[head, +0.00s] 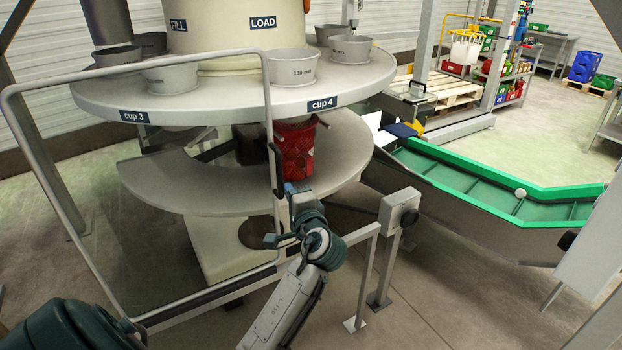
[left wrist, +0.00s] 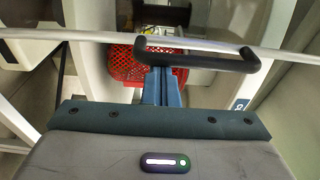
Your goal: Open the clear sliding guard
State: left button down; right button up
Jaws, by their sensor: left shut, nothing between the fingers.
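The clear sliding guard has a grey tube frame (head: 268,110) and stands in front of the round machine, across the left half of the head view. Its black handle (head: 275,172) is on the frame's right upright; the handle also shows in the left wrist view (left wrist: 205,65). My left gripper (head: 291,188) is shut and empty, with its blue fingers (left wrist: 160,88) right at the handle. In the left wrist view the fingertips reach the handle bar near its left end; I cannot tell whether they touch it. My right gripper is not in view.
Behind the guard is a round table (head: 200,101) with several grey cups and a lower disc (head: 150,185). A red basket (head: 297,150) hangs between them. A grey post (head: 386,250) stands right of my left gripper. A green-edged conveyor (head: 480,185) runs right.

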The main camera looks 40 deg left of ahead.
pick_arm(q)
jog(key=shift+s+a+p, duration=0.15)
jog(key=shift+s+a, duration=0.15)
jog(key=shift+s, duration=0.45)
jog(key=shift+s+a+p, duration=0.15)
jog(key=shift+s+a, duration=0.15)
jog(key=shift+s, duration=0.4)
jog(key=shift+s+a+p, duration=0.15)
jog(key=shift+s+a, duration=0.15)
jog(key=shift+s, duration=0.45)
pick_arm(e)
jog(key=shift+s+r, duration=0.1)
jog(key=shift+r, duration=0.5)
pick_arm(q)
jog(key=shift+w, duration=0.15)
